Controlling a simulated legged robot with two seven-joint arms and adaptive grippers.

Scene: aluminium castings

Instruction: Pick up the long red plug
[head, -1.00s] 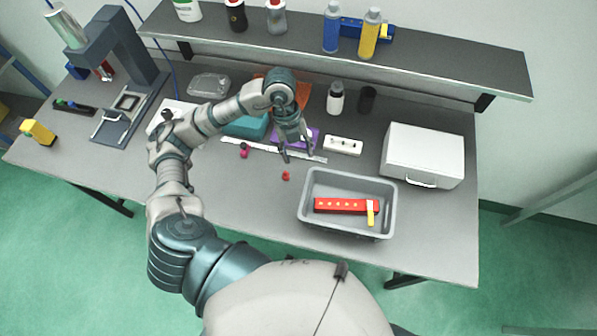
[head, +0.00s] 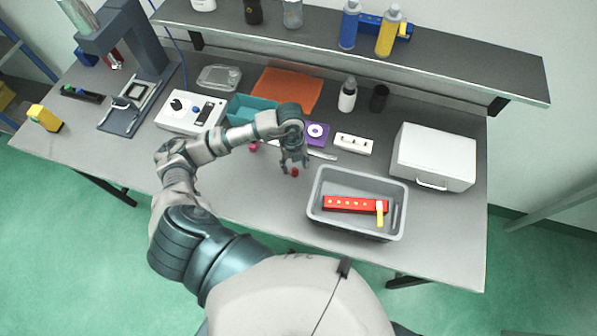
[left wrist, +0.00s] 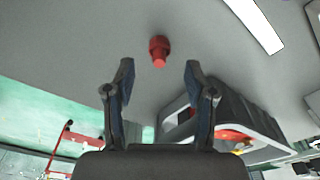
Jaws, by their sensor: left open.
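A small red plug (head: 294,173) stands on the grey table, left of the grey bin. In the left wrist view the red plug (left wrist: 159,50) shows a wide end and a narrower end, just beyond the fingertips and between their lines. My left gripper (head: 291,168) is open and close to this plug, with nothing between its fingers (left wrist: 158,85). A dark pink plug (head: 253,147) lies farther left, partly beside my arm. I cannot tell how long the red plug is. My right gripper is not in view.
The grey bin (head: 357,233) holds a red block with a yellow piece. A white case (head: 432,158) stands at the right. A white block (head: 353,144), a purple piece (head: 317,134) and a teal tray (head: 240,104) lie behind. The front table area is clear.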

